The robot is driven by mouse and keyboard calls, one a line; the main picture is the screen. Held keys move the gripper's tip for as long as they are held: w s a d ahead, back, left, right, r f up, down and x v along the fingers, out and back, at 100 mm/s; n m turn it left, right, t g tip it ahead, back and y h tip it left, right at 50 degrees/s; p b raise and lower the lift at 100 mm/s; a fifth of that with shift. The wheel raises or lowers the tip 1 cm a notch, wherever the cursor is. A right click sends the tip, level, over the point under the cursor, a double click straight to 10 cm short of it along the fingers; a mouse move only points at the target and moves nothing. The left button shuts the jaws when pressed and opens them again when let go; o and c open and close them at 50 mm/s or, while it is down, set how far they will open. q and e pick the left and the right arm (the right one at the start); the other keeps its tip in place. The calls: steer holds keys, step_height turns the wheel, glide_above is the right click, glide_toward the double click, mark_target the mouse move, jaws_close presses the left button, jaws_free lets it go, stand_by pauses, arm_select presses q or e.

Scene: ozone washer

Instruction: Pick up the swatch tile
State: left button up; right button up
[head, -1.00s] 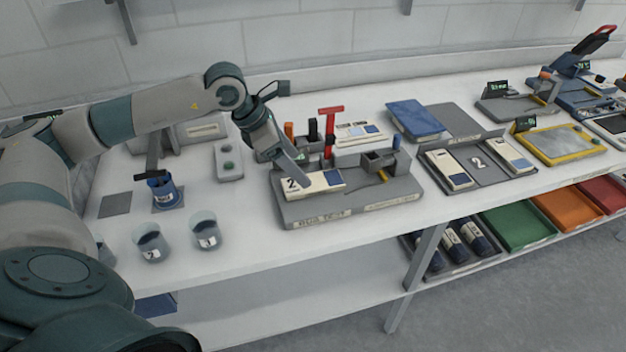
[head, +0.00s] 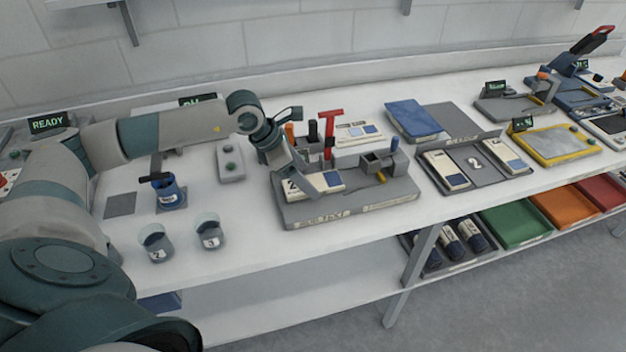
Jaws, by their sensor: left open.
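A cream swatch tile (head: 329,182) with a blue patch and a "2" label lies on the grey test station (head: 345,210) in the middle of the bench. My left gripper (head: 305,184) is open and points down at this tile, with its fingers over the part between the "2" label and the blue patch. The fingers hide some of the tile, and I cannot tell whether they touch it. Two similar tiles, a left one (head: 446,169) and a right one (head: 507,156), lie in a grey tray marked "2" (head: 478,182). My right gripper is out of view.
A red T-shaped handle (head: 329,128) and a grey holder (head: 377,162) stand close to the gripper on the station. A blue cup (head: 167,191) and two glass beakers (head: 157,243) (head: 209,232) stand to the left.

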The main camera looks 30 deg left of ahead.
arm_select(q)
steer(key=shift+w+d+f, duration=0.2)
steer(key=shift+f, duration=0.4)
steer(key=c, duration=1.2)
steer(key=shift+r, duration=0.1)
